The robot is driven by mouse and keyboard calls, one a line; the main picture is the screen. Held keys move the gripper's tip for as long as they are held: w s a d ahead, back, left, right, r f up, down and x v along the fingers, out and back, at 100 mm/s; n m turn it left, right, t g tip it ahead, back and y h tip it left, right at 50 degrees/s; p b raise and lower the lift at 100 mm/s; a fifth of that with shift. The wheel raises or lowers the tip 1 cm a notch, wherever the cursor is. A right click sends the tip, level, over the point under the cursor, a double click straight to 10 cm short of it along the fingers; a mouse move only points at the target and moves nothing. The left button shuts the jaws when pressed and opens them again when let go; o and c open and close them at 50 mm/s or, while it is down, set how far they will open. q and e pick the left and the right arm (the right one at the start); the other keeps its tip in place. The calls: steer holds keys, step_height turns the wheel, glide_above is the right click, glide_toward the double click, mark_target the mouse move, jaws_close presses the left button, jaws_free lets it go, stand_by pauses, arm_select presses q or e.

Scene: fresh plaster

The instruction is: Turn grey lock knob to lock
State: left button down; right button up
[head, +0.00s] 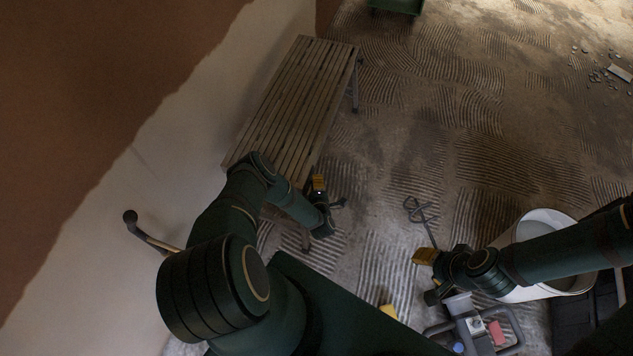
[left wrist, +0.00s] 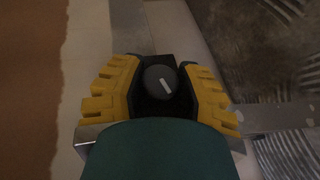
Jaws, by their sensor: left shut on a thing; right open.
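In the head view my left gripper (head: 319,187) is beside the near right end of the slatted bench (head: 290,105), and the knob cannot be made out there. My right gripper (head: 425,257) is open and empty, left of the white bucket (head: 545,217).
A wire-like mixing paddle (head: 420,214) is just above my right gripper. A grey tool carrier (head: 472,328) with small items and a yellow piece (head: 388,311) are at the bottom. The wall is on the left. The ridged floor right of the bench is mostly clear.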

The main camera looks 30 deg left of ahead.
arm_select(q)
steer(key=g+p, duration=0.1)
steer(key=m+g+h+p, duration=0.1)
steer(key=g, duration=0.1)
steer(key=shift+w+r+h, duration=0.15)
steer(key=shift+r+h, duration=0.1)
steer(key=shift+h, duration=0.05)
steer(key=shift+g+h, duration=0.3)
steer(key=shift+g, duration=0.5)
steer(key=shift+w+f+m+g, duration=0.1)
steer(key=shift+m+g, duration=0.3)
steer(key=shift+g, duration=0.4)
steer(key=shift+f+m+g+h+b, duration=0.15)
steer(key=shift+m+g+h+b, duration=0.35)
steer(key=shift+g, duration=0.7)
steer(key=g+h+b, duration=0.1)
steer(key=g+b, duration=0.1)
steer(key=shift+g, duration=0.4)
steer(key=shift+g+b, duration=0.55)
steer(key=shift+g, duration=0.25)
steer(key=shift+m+g+h, duration=0.4)
steer(key=shift+g+h, duration=0.1)
steer(key=shift+g, duration=0.6)
steer(key=shift+s+m+g, duration=0.2)
steer(key=shift+m+g, duration=0.1)
steer(key=shift+g, duration=1.2)
